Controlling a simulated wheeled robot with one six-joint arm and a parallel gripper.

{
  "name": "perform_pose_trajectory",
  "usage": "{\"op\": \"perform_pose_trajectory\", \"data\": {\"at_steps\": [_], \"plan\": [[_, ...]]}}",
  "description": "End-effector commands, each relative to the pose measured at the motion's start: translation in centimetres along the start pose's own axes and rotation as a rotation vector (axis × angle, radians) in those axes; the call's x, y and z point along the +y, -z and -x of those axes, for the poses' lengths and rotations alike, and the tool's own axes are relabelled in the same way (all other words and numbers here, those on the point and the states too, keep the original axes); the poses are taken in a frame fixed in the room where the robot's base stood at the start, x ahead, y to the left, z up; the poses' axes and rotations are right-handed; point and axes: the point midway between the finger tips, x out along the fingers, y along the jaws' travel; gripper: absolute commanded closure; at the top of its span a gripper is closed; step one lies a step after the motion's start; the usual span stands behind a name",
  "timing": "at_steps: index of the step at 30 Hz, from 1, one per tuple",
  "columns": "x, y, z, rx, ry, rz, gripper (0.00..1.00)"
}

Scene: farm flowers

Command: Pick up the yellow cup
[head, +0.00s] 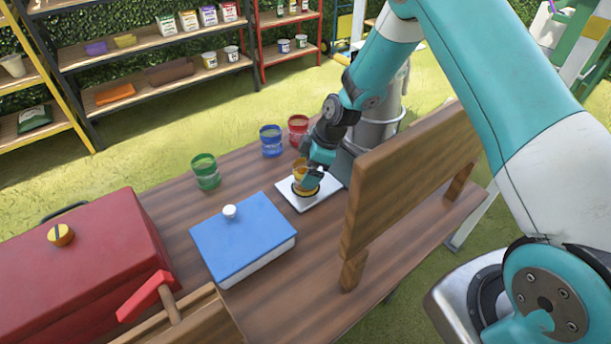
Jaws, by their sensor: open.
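The yellow cup (299,186) stands on a small white board (326,192) on the wooden table, inside or on a dark ring. My gripper (310,174) is right at the cup, reaching down from above and to its right. It covers part of the cup's right side. The jaws are open; whether the fingers touch the cup cannot be told from this view.
Red (298,127), blue (271,141) and green (205,171) cups stand behind and left. A blue-lidded box (243,240) is in front. A wooden panel (408,185) stands right. A red toolbox (85,265) is at left. Stocked shelves (150,55) stand behind.

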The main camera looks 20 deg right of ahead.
Motion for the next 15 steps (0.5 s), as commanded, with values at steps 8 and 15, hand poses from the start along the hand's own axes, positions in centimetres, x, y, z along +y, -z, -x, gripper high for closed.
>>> {"op": "perform_pose_trajectory", "data": {"at_steps": [8,15], "plan": [[-0.1,0.0,-2.5,0.000,0.000,0.001,0.04],[0.0,0.0,-2.5,0.000,0.000,0.000,0.18]]}}
